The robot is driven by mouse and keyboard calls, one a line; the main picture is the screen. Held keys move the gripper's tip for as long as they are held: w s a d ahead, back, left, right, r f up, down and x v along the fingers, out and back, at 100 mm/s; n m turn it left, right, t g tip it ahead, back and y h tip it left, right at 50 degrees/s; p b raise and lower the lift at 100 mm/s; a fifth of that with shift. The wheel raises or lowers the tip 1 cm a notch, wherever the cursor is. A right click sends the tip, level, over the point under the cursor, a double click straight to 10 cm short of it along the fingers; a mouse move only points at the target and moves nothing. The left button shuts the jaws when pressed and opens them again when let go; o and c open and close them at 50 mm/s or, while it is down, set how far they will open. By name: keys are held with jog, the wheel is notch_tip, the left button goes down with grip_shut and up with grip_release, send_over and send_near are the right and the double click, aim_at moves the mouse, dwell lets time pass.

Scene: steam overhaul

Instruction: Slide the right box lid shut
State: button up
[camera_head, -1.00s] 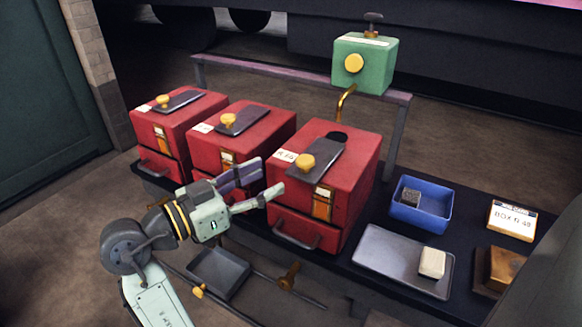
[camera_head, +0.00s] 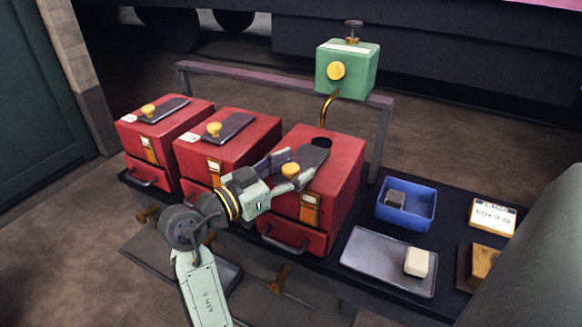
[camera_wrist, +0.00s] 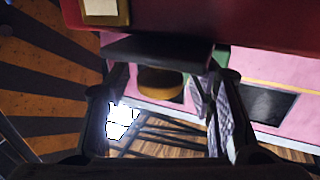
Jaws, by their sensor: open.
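The right red box (camera_head: 345,185) has a dark sliding lid (camera_head: 314,157) on its top with a yellow knob (camera_head: 290,170). A dark round hole (camera_head: 322,142) shows uncovered behind the lid. My gripper (camera_head: 293,169) is open at the knob, one finger behind it and one in front. In the wrist view the knob (camera_wrist: 160,84) sits between the spread fingers under the lid's dark edge (camera_wrist: 160,51). A gap shows beside the knob, so I see no grip on it. The front finger hides part of the box front.
Two similar red boxes (camera_head: 240,150) (camera_head: 165,125) stand to the left. A green box (camera_head: 348,75) with a brass spout stands above the right box's back. A blue tray (camera_head: 420,212) and a grey tray (camera_head: 375,270) lie to the right. Brass-handled tools lie below.

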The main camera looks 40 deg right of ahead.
jog(key=shift+c, duration=0.5)
grip_shut()
